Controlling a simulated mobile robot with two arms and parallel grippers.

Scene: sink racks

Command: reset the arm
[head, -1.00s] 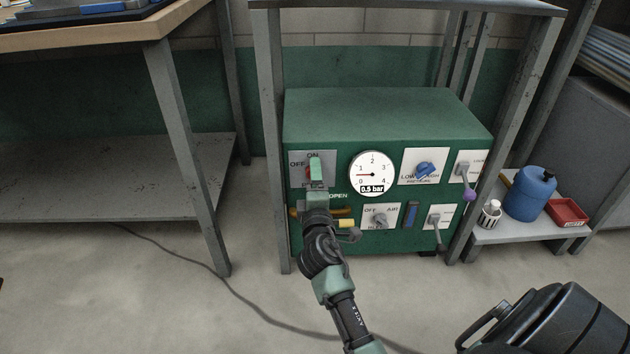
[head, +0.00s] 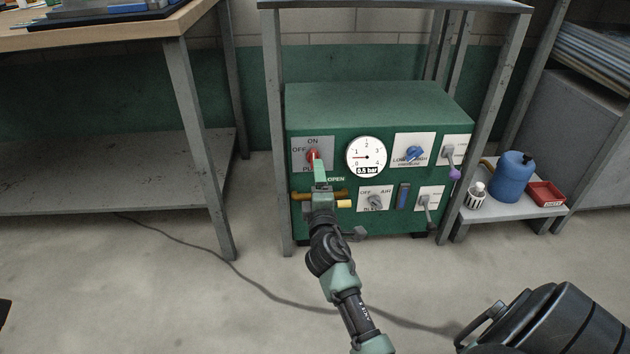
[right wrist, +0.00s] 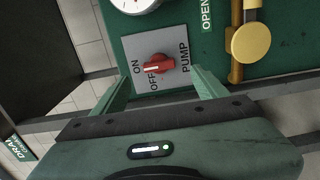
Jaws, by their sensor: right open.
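My right gripper (head: 320,172) is in front of the green panel box (head: 375,108), just below the red pump knob (head: 312,155) in the head view. In the right wrist view the two green fingers of the gripper (right wrist: 158,76) are apart and nothing is held between them. The red knob (right wrist: 155,66) shows beyond the fingertips on its grey plate marked ON, OFF and PUMP, with its white mark towards OFF. The gripper seems clear of the knob. My left gripper is in no view.
A round gauge (head: 366,157) reads 0.5 bar. A yellow-ended valve handle (right wrist: 250,43) sits close beside the right finger. Other switches and levers fill the panel's right. Frame posts (head: 276,130) flank the box. A low shelf (head: 510,211) holds a blue jug (head: 511,178) and red tray (head: 546,194).

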